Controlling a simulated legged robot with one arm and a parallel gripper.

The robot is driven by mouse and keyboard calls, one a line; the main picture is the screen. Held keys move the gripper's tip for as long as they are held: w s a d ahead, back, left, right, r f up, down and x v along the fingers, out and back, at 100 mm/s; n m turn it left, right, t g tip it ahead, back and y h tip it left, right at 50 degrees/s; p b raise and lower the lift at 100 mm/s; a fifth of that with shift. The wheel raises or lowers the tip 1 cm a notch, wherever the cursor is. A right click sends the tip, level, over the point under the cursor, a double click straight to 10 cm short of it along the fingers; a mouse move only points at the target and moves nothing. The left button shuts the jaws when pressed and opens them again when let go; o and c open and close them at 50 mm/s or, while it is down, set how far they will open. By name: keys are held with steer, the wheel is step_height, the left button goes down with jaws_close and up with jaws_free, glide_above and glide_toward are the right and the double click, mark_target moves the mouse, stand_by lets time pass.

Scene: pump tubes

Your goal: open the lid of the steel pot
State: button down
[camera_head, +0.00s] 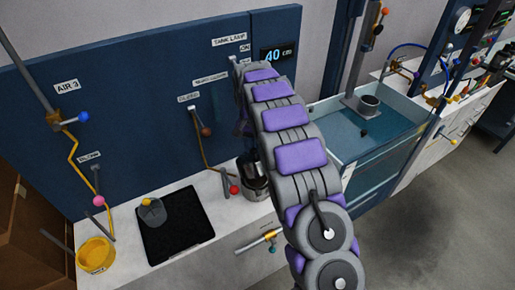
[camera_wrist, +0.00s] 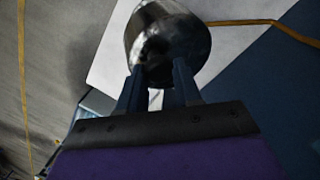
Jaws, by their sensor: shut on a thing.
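The steel pot (camera_head: 256,188) stands on the white counter, partly hidden behind my arm. In the wrist view the shiny, rounded steel of the pot (camera_wrist: 190,38) fills the top middle. My gripper (camera_wrist: 159,72) has its two dark fingers against a dark, round part of it, which looks like the lid's knob. The fingers are shut on that part with a narrow gap between them. The exact contact is dark and hard to make out. In the head view my gripper is mostly hidden behind my arm, and I cannot tell whether the lid is lifted.
A red-knobbed lever (camera_head: 233,189) is close left of the pot. A black hotplate (camera_head: 177,226) with a small grey vessel (camera_head: 152,212) and a yellow cup (camera_head: 96,255) are further left. The blue panel (camera_head: 135,80) with pipes rises behind. A water tank (camera_head: 375,150) is at right.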

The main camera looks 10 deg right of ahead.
steer(key=shift+w+a, duration=0.3)
steer(key=shift+w, duration=0.2)
steer(key=c, duration=1.1)
jaws_free()
steer(key=shift+a+f, duration=0.1)
steer(key=shift+f, duration=0.05)
steer(key=shift+o, duration=0.8)
steer(key=shift+w+a, duration=0.1)
steer(key=shift+w, duration=0.1)
steer(key=shift+o, duration=0.8)
steer(key=shift+a, duration=0.1)
steer(key=shift+s, duration=0.1)
